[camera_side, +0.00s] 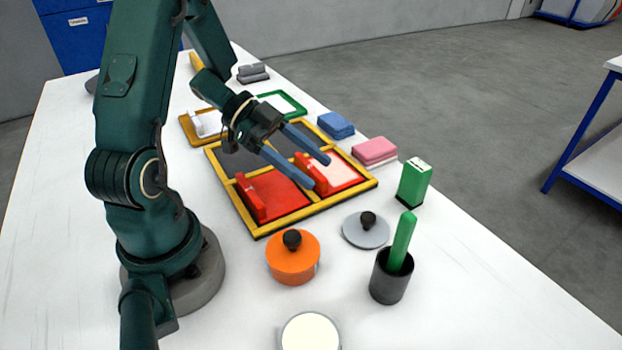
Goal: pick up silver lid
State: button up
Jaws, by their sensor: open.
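The silver lid (362,232) is a grey disc with a black knob on top. It lies flat on the white table, to the right of an orange pot with a lid and black knob (293,257). My gripper (322,176) is open, with two long blue-grey fingers spread apart and nothing between them. It is in the air over the yellow-framed tray (264,229), up and to the left of the silver lid, and apart from it.
A dark cup (391,279) with a green stick (402,241) stands close to the lid's right. A green box (415,182) stands behind it. Red pieces (275,196) lie in the tray. A pale-topped round container (310,334) is at the front.

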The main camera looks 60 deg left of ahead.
send_near(367, 215)
jog(key=x, duration=0.3)
jog(key=shift+w+d, duration=0.25)
jog(key=shift+w, duration=0.1)
jog(key=x, duration=0.5)
jog(key=shift+s+d+f, duration=0.1)
jog(key=shift+s+f, duration=0.1)
grip_shut()
